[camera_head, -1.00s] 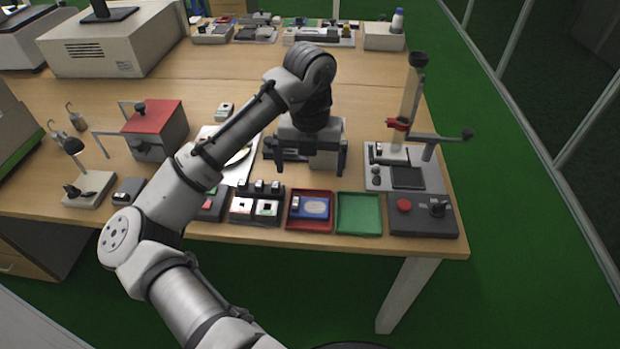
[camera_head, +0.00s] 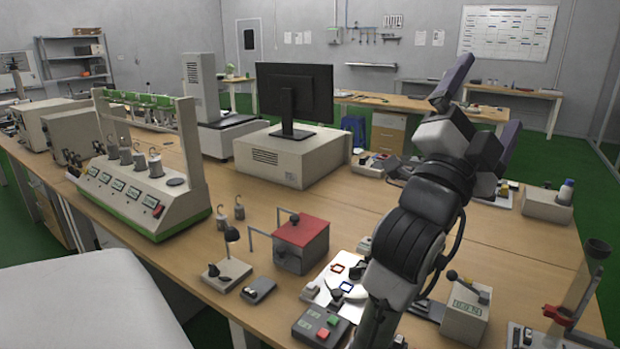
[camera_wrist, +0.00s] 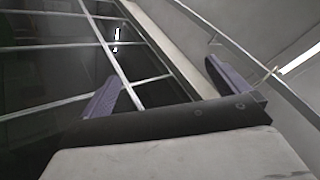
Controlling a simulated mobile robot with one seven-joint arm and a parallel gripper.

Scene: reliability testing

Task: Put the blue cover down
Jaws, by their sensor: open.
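My gripper (camera_head: 490,95) is raised high above the right side of the bench in the head view. Its two purple-grey fingers are spread apart with nothing between them. The wrist view also shows the open fingers (camera_wrist: 165,85), with only a window frame and wall beyond. A small blue-edged square piece (camera_head: 347,287) lies on a white sheet (camera_head: 325,293) below and left of my gripper, beside a red-edged piece (camera_head: 338,268). I cannot tell whether the blue-edged piece is the blue cover. The front trays are out of view.
A red-topped box (camera_head: 301,246) stands left of the sheet. A dark button box (camera_head: 321,327) is in front, and a grey-beige box (camera_head: 465,312) is to the right. A funnel stand (camera_head: 580,290) rises at the far right. The bench's right middle is fairly clear.

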